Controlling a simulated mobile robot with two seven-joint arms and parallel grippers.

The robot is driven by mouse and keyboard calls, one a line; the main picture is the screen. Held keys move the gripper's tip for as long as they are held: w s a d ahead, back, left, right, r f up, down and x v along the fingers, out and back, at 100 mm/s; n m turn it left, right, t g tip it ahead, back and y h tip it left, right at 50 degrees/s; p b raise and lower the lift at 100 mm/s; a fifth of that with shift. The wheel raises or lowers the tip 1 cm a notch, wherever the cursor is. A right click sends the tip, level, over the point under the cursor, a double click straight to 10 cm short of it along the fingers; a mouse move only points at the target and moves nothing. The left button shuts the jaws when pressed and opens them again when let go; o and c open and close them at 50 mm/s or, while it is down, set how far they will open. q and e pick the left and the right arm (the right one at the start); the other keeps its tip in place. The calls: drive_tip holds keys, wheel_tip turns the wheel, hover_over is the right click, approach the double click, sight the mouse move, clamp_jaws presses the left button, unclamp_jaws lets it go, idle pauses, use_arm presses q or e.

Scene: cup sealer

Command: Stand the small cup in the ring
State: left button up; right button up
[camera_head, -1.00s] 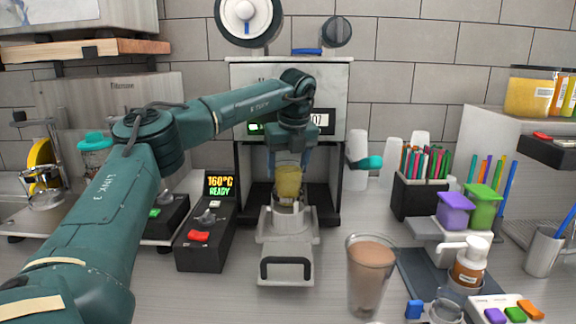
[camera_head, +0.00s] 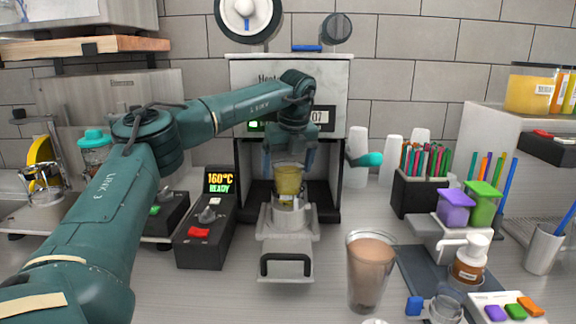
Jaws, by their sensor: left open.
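The small cup (camera_head: 288,181), with yellow contents, stands upright in the ring (camera_head: 291,213) on the sealer's sliding tray (camera_head: 287,268). The ring surrounds its lower part, which is partly hidden. My left gripper (camera_head: 290,166) is open above and around the cup's top, with one finger on each side and a gap to the cup. My right gripper is not in view.
The sealer's housing (camera_head: 330,175) rises close behind the cup. A control box (camera_head: 207,235) reading 160°C READY stands left of the tray. A tall cup of brown drink (camera_head: 370,268) stands to the right, near the tray.

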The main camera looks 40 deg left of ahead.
use_arm(q)
drive_tip(key=shift+r, duration=0.45)
drive_tip(key=shift+d+r, duration=0.2)
drive_tip(key=shift+r, duration=0.2)
drive_tip(key=v, duration=1)
drive_tip(key=shift+r+b, duration=0.3)
drive_tip(key=shift+r, duration=0.05)
drive_tip(key=shift+s+d+f, duration=0.1)
drive_tip(key=shift+s+d, duration=0.05)
drive_tip(key=shift+d, duration=0.05)
